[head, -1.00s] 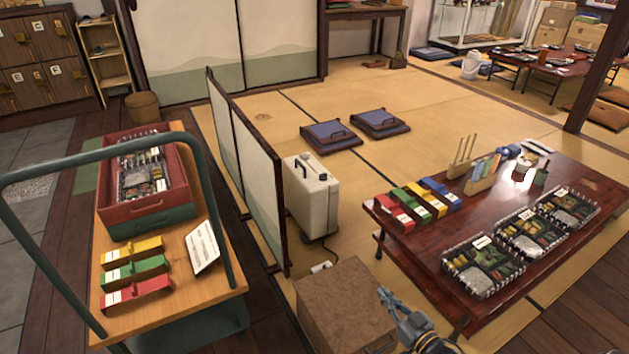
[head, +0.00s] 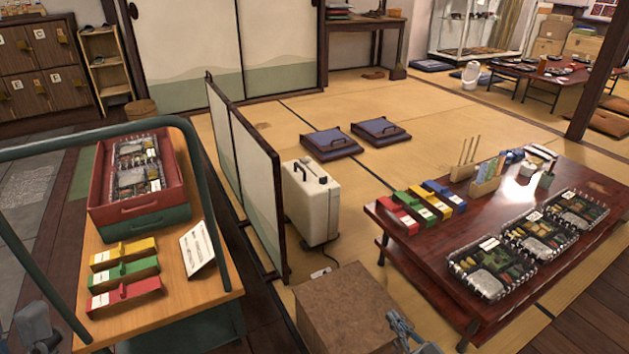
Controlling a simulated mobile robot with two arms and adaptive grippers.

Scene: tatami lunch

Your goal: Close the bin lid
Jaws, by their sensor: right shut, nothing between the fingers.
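A brown box-shaped bin (head: 346,298) stands on the floor at the bottom middle of the head view. Its flat lid looks level and down on the body, with no gap that I can see. The bottom of the bin is cut off by the picture edge. My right gripper (head: 400,324) is shut and empty, just right of the bin and low in the picture. I cannot tell whether it touches the bin. My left gripper (head: 34,322) shows partly in the bottom left corner, far from the bin, and its fingers are unclear.
A cart (head: 205,278) with a red crate (head: 128,208) and coloured boxes stands at the left. A folding screen (head: 257,185) and a white case (head: 311,215) stand behind the bin. A low table (head: 405,250) with lunch boxes is at the right.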

